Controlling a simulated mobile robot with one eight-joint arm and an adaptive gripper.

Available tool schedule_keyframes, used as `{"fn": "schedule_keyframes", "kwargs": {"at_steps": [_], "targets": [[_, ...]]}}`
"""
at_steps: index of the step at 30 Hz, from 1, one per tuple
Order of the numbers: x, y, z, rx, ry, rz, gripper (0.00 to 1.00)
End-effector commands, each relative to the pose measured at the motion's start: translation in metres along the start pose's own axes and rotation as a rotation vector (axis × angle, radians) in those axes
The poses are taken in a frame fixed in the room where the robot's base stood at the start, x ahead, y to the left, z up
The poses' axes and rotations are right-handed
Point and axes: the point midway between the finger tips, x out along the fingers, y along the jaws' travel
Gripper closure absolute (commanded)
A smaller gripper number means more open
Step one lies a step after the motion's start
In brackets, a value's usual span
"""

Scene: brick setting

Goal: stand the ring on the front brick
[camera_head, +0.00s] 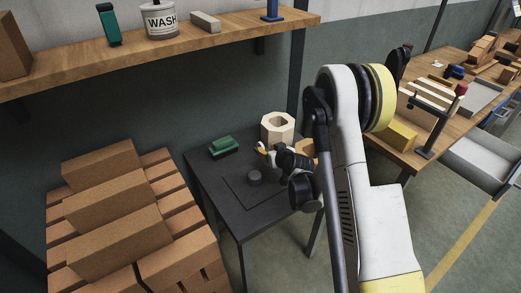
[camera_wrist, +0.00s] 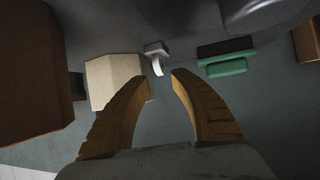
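My gripper (camera_wrist: 161,76) is open, its two brown-orange fingers apart. In the head view it is over the small dark table (camera_head: 211,185), partly hidden by my arm. A small white curved piece (camera_wrist: 157,66), possibly the ring, shows in the gap beyond the fingertips beside a small grey block (camera_wrist: 156,48); I cannot tell if a finger touches it. A cream six-sided piece with a hole (camera_head: 278,127) stands at the table's back, and left of the fingers in the wrist view (camera_wrist: 108,80). A green brick-like piece (camera_head: 224,146) lies left of it. I cannot tell which brick is the front one.
Stacked brown bricks (camera_head: 118,238) rise at the left. A brown block (camera_wrist: 35,75) is close on the wrist view's left. A shelf (camera_head: 165,50) runs above; a cluttered bench (camera_head: 432,145) is at right.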

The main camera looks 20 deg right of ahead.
Motion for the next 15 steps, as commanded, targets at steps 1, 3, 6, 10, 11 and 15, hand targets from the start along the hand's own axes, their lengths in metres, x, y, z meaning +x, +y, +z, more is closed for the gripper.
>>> {"fn": "schedule_keyframes", "kwargs": {"at_steps": [1, 3, 6, 10, 11, 15], "targets": [[0.01, 0.0, 0.001, -0.001, 0.0, 0.0, 0.72], [0.021, 0.0, 0.002, 0.001, 0.0, 0.0, 0.72], [0.031, 0.0, 0.001, 0.001, 0.0, 0.0, 0.72], [0.051, 0.0, 0.002, 0.0, -0.001, -0.001, 0.72], [0.056, 0.0, 0.002, 0.0, -0.001, -0.001, 0.72], [0.075, 0.0, 0.0, 0.001, -0.001, -0.001, 0.72]]}}
